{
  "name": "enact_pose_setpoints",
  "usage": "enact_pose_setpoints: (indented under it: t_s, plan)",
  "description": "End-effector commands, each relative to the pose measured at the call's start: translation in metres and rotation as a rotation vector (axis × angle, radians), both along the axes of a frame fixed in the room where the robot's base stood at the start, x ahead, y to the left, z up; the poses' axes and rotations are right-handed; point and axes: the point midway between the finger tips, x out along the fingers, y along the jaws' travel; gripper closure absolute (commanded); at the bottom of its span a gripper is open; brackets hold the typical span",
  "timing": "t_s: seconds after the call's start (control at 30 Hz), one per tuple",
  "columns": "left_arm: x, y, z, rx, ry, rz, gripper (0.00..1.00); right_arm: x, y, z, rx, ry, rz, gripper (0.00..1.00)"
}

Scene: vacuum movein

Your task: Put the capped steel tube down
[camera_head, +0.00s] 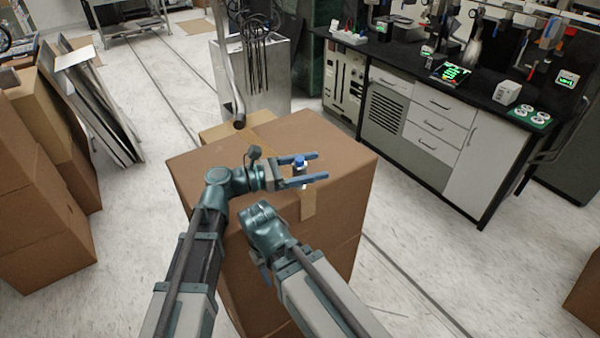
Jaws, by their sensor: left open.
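The capped steel tube (300,163) shows as a small blue cap over a short pale body. It looks upright on the top of the cardboard box (345,165), between the fingers of my left gripper (303,171). The two blue fingers point right and are apart, one on the far side of the tube and one on the near side. The nearer finger hides the tube's lower part, so I cannot tell whether either finger touches it. My right arm is bent low in front of the box, and its gripper does not show.
Tape (308,203) runs over the box's front edge. The box top is bare right of the tube. Behind stands a metal cart (270,75) with hanging cables. A black-topped lab bench (400,62) stands at right, and more cartons (40,225) stand at left.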

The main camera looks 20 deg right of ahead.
Motion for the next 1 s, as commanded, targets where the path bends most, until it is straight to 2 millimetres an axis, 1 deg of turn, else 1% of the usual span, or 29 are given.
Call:
enact_pose_setpoints:
  t_s: [0.13, 0.17, 0.3, 0.37, 0.4, 0.57, 0.6, 1.0]
  plan:
    - [0.0000, 0.0004, 0.0001, 0.000, 0.000, 0.001, 0.19, 0.0000, 0.0000, 0.0001, 0.000, 0.000, 0.000, 0.50]
    - [0.0000, 0.0005, 0.0001, 0.000, 0.000, 0.001, 0.21, 0.0000, 0.0000, 0.0001, 0.000, 0.000, 0.000, 0.50]
    - [-0.0001, 0.0006, 0.0001, 0.000, 0.000, 0.000, 0.46, 0.0000, 0.0000, 0.0001, 0.000, 0.000, 0.000, 0.50]
    - [-0.0001, 0.0007, 0.0001, 0.000, 0.000, 0.000, 0.57, 0.0000, 0.0000, 0.0001, 0.000, 0.000, 0.000, 0.50]
    - [-0.0001, 0.0007, 0.0001, 0.000, 0.000, 0.000, 0.64, 0.0000, 0.0000, 0.0001, 0.000, 0.000, 0.000, 0.50]
    - [0.0000, 0.0008, 0.0001, 0.000, 0.000, 0.000, 0.93, 0.0000, 0.0000, 0.0001, 0.000, 0.000, 0.000, 0.50]
    - [0.0000, 0.0008, 0.0001, 0.000, 0.000, 0.000, 1.00, 0.0000, 0.0000, 0.0001, 0.000, 0.000, 0.000, 0.50]
    - [0.0000, 0.0008, 0.0019, 0.000, 0.000, 0.000, 1.00, 0.0000, 0.0000, 0.0018, 0.000, 0.000, 0.000, 0.50]
